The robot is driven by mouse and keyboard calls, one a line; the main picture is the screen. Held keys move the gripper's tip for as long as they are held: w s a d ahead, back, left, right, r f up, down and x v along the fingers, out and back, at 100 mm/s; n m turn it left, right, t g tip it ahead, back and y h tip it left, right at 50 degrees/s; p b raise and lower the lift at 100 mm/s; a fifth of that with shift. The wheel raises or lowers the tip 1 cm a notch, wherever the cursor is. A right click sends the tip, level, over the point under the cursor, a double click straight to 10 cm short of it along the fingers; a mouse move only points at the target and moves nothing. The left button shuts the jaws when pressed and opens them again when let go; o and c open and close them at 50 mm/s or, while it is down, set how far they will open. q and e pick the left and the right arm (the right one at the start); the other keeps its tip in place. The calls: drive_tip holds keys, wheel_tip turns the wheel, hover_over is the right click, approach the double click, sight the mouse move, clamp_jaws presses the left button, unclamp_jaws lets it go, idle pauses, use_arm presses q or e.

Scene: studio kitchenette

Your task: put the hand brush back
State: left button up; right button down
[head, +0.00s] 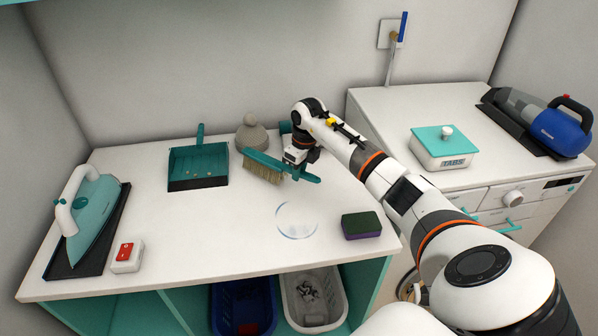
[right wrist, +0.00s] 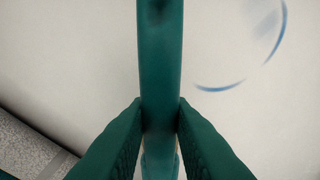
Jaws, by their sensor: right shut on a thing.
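The hand brush (head: 264,165) is teal with pale bristles pointing down. It is at the back middle of the white counter, its handle reaching right. My right gripper (head: 297,171) is shut on the handle, and the right wrist view shows both fingers (right wrist: 160,112) pressed against the teal handle (right wrist: 159,60). I cannot tell whether the bristles touch the counter. A thin blue ring outline (head: 278,218) with a faint smear lies on the counter in front of the brush. My left gripper is not in view.
A teal dustpan (head: 198,165) with crumbs lies left of the brush; a grey knobbed object (head: 251,133) stands behind. A sponge (head: 361,226) is at front right. An iron (head: 90,208) and a red-and-white box (head: 127,257) are left. The counter's front middle is clear.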

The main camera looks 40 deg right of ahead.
drive_tip(key=shift+f, duration=0.9)
